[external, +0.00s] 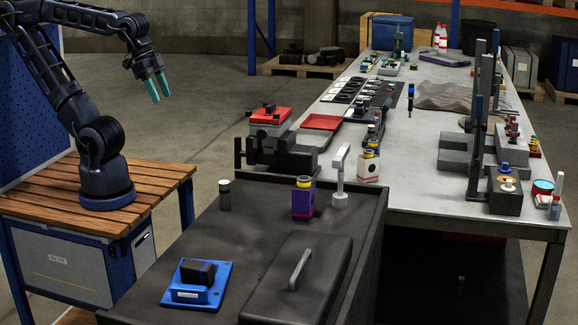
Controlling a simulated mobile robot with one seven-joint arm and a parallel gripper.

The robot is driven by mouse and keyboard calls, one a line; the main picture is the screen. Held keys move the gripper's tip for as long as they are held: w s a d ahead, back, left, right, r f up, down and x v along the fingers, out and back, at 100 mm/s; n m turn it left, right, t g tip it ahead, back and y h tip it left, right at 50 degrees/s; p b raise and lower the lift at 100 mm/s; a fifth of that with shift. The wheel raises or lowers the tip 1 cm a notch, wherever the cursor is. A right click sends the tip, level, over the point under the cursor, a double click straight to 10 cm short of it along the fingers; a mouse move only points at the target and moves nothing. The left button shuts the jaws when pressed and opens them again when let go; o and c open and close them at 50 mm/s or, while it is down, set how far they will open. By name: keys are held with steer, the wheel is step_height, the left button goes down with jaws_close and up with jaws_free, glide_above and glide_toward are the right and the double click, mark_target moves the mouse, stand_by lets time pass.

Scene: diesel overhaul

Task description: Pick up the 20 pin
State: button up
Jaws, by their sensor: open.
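My gripper (158,92) has two teal fingers, spread apart and empty. It hangs in the air at the upper left, above the floor and away from both benches. I cannot tell which thing is the 20 pin, as no label is readable at this size. Small parts that might include it stand on the long grey bench (415,180). A dark cylinder with a light top (224,194) stands upright on the near black cart top. A purple block with a yellow top (303,198) stands to its right.
A dark vise (280,155), red trays (321,122) and grey fixtures (462,150) crowd the long bench. Open floor lies between my arm and the bench.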

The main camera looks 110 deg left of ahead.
steer(key=m+g, duration=0.4)
steer(key=m, duration=1.4)
glide_toward(225, 195)
steer(key=shift+s+a+r, duration=0.2)
steer(key=shift+a, duration=0.25)
steer(key=shift+s+a+r, duration=0.2)
steer(key=shift+s+a, duration=0.05)
steer(key=shift+a, duration=0.2)
steer(key=shift+w+d+f+m+g, duration=0.3)
steer(key=shift+d+f+m, duration=0.1)
steer(key=shift+f, duration=0.1)
step_height(225, 195, down, 10)
steer(key=shift+w+a+f, duration=0.1)
steer(key=shift+f, duration=0.15)
jaws_close()
